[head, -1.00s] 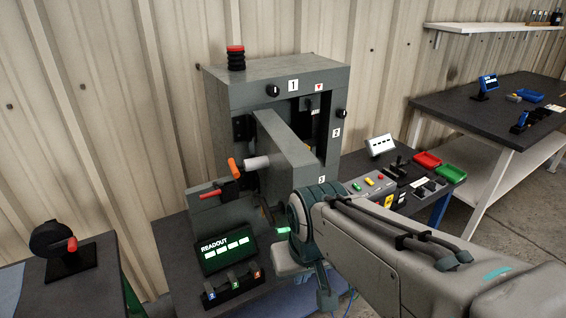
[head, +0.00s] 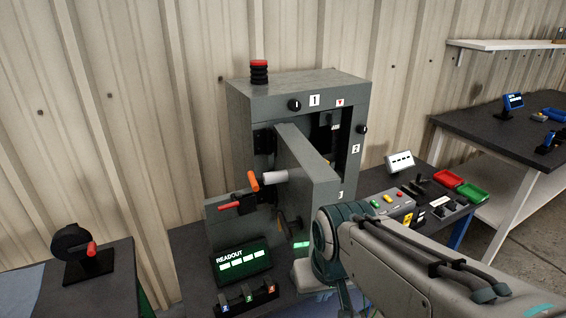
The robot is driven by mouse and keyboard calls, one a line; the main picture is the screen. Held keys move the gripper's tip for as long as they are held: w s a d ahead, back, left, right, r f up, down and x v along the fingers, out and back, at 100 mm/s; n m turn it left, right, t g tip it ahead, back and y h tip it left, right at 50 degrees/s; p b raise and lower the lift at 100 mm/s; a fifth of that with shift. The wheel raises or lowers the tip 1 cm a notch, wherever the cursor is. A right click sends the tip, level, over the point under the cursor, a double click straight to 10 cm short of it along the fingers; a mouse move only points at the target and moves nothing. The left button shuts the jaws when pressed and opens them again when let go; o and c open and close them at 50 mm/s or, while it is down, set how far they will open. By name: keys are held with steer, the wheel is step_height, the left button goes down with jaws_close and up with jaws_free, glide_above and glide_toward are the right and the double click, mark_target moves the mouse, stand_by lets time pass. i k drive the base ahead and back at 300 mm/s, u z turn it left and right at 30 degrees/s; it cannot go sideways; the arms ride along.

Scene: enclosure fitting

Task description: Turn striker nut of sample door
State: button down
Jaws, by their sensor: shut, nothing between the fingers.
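The grey enclosure (head: 305,95) stands on a dark bench against the wall, marked 1 on its front and 2 on its side. Its thick grey door (head: 318,185) is swung outward, with a pale cylinder and orange grip (head: 262,180) on its left face. A dark round part (head: 283,224) with a brownish piece shows below the door. I cannot make out the striker nut for certain. My arm's wrist (head: 328,245) is in front of the lower right of the door, and the fingers of my gripper are hidden behind it.
A readout display (head: 243,262) and several numbered switches (head: 247,297) stand at the bench front. A red lever (head: 230,203) sits left of the door. To the right are a control panel (head: 390,205) and red and green trays (head: 470,191).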

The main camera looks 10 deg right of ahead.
mark_target(330, 119)
steer(key=u, duration=0.2)
steer(key=k, duration=0.45)
steer(key=z, duration=1.1)
steer(key=i, duration=1.25)
steer(key=u, duration=0.8)
